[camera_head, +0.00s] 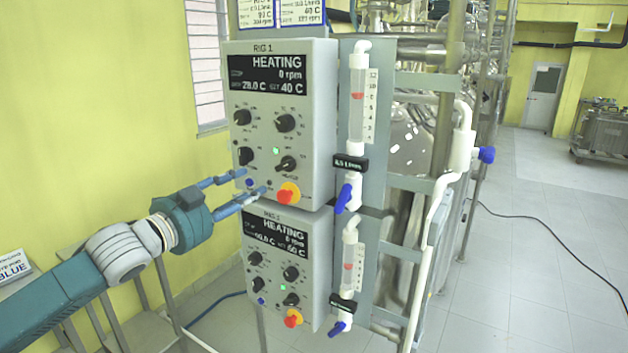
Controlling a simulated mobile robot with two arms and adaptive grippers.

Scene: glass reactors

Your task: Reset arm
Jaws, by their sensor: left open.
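My left gripper (254,184) comes in from the left on its teal and white arm. Its two blue fingers are spread apart with nothing between them. The fingertips are in front of the lower left part of the upper control box (327,130), near its blue button (249,183); I cannot tell whether they touch it. The upper box display (266,74) reads HEATING, 0 rpm, 28.0 C, set 40 C. The lower control box (322,270) also shows HEATING, with an orange-red knob (293,319). My right gripper is not in view.
Flow tubes with blue valves (345,198) stand right of the boxes on a grey metal frame (408,185). Steel vessels and pipes are behind. A yellow wall (90,120) is at left.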

